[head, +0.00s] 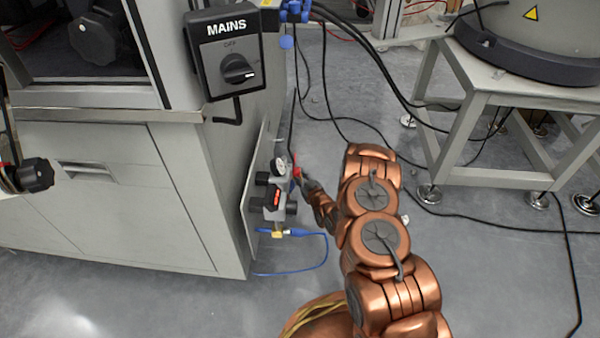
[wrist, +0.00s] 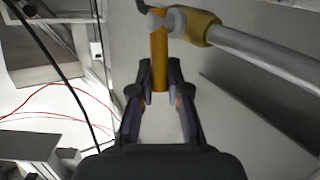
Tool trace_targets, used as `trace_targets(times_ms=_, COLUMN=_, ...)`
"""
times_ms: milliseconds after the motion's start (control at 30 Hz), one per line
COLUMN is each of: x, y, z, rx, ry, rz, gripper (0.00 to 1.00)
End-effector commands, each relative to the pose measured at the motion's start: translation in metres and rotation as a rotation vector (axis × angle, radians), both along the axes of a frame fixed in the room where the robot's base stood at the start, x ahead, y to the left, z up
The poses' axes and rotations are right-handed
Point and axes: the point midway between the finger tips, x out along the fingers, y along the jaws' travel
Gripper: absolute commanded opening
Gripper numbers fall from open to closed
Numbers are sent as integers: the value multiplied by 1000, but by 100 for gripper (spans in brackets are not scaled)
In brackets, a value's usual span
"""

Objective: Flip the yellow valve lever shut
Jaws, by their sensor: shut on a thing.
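The yellow valve lever (wrist: 159,62) shows in the wrist view as an orange-yellow bar pointing toward me. Its near end lies between the fingertips of my gripper (wrist: 159,88), which is shut on it. The lever's far end meets a valve with a yellow fitting (wrist: 198,28) and a grey pipe (wrist: 265,55) running off to the right. The lever lies steeply across the pipe's line. In the head view my gripper (head: 303,181) is beside the cabinet's side, close to a small red part. I cannot make out the yellow lever there.
A regulator unit with a gauge (head: 278,167) and a blue hose (head: 326,252) sits on the cabinet's side (head: 180,200). A MAINS switch box (head: 224,55) hangs above. A grey stand (head: 500,95) is at right. Black cables (head: 350,145) cross the floor.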

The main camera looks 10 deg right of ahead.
Motion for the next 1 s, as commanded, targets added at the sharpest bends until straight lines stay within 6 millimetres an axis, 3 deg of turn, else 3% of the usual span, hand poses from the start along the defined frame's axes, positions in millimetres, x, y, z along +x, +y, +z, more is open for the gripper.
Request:
trace_targets(times_ms=33, x=1, y=-1, z=7, rx=5, ry=18, rz=1, gripper=0)
trace_targets(times_ms=533, x=15, y=-5, z=5, rx=91, ry=280, rz=0, gripper=0)
trace_targets(times_ms=1000, x=16, y=-5, z=3, rx=104, ry=313, rz=-1, gripper=0)
